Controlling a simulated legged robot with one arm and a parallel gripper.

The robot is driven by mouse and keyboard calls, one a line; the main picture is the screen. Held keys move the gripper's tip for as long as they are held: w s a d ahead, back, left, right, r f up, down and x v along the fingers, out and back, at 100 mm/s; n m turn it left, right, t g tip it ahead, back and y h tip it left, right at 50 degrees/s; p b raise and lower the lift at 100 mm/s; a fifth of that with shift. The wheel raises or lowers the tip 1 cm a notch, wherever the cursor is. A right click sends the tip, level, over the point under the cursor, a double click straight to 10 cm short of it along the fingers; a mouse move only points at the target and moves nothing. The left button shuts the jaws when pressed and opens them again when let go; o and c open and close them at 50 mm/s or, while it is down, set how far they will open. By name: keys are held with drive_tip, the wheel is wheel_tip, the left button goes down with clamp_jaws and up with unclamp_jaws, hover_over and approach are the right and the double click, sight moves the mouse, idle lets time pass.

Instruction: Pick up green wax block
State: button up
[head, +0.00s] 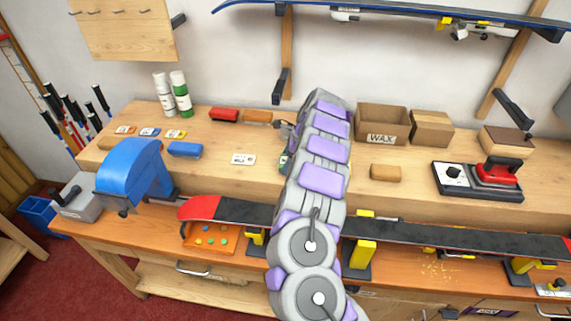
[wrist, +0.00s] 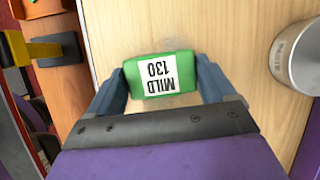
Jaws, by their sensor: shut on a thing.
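The green wax block (wrist: 160,76) has a white label reading "MILD 130", upside down in the wrist view. My gripper (wrist: 162,71) is shut on it, with one blue-grey finger at each side. The pale wooden bench surface shows behind the block; I cannot tell whether the block touches it. In the head view my arm hides most of the gripper, and only a small green patch (head: 284,160) shows at the arm's left edge.
A metal cylinder (wrist: 298,58) stands right of the block in the wrist view. In the head view, red (head: 224,114), orange (head: 258,117) and blue (head: 185,149) blocks lie left of my arm. A WAX box (head: 381,122) stands right. A ski (head: 450,237) crosses the front.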

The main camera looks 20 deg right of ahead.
sight(283, 161)
drive_tip(key=shift+r, duration=0.2)
drive_tip(key=shift+r+p, duration=0.75)
drive_tip(key=shift+r, duration=0.85)
drive_tip(key=shift+s+r, duration=0.15)
drive_tip(key=shift+s, duration=0.05)
drive_tip(key=s+r+p, duration=0.1)
drive_tip(key=s+p, duration=0.2)
drive_tip(key=s, duration=1.2)
drive_tip(key=shift+s+d, duration=0.3)
drive_tip(key=shift+d, duration=0.1)
drive_tip(key=shift+r, duration=0.1)
drive_tip(key=o, duration=0.5)
drive_tip(key=c, duration=0.4)
drive_tip(key=shift+a, duration=0.1)
